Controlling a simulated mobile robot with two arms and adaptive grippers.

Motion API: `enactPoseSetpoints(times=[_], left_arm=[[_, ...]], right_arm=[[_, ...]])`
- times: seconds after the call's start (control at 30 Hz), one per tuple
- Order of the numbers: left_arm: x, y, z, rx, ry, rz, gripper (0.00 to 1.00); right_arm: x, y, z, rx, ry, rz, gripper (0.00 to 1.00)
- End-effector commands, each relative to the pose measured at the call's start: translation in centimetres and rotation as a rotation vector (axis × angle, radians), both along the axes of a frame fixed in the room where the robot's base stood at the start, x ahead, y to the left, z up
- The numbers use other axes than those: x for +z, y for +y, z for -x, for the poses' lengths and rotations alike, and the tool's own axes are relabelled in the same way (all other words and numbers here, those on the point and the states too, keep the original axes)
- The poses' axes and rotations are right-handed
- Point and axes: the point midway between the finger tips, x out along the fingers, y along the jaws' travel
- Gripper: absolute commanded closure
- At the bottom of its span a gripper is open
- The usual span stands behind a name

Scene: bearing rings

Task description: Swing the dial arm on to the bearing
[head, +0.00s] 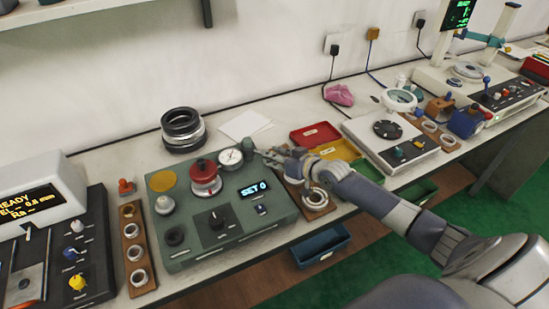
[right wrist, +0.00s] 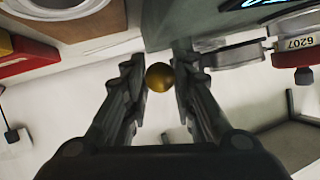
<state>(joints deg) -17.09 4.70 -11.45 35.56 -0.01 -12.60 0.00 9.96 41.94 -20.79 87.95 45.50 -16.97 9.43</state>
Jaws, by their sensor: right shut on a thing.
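The bearing (head: 204,179), a silver ring stack with a red top, sits on the green test unit (head: 185,248). The round white dial (head: 231,157) of the dial arm stands just behind and to the right of the bearing; whether it touches it I cannot tell. My right gripper (head: 264,154) reaches in from the right beside the dial. The knob is not clear in the head view. My left gripper is out of view.
The unit's display (head: 255,189) reads SET 0. Black and silver rings (head: 183,129) are stacked behind it. A wooden ring rack (head: 138,247) stands at left, another (head: 318,203) under my right arm. Red (head: 315,134) and yellow trays lie to the right.

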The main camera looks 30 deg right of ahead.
Motion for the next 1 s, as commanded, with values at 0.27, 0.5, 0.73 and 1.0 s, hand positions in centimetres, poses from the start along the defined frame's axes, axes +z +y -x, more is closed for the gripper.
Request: enactPoseSetpoints(times=[0.27,0.5,0.73,1.0], left_arm=[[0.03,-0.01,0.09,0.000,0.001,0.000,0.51],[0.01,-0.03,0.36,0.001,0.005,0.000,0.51],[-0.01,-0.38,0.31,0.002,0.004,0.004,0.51],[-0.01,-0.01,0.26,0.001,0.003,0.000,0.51]], right_arm=[[1.10,-1.08,-0.63,-0.014,-0.024,0.011,1.00],[0.96,-0.92,-0.55,-0.013,-0.021,0.009,0.55],[0.62,-0.68,-0.36,-0.010,-0.014,0.006,0.55],[0.57,-0.59,-0.10,-0.008,-0.011,0.005,0.55]])
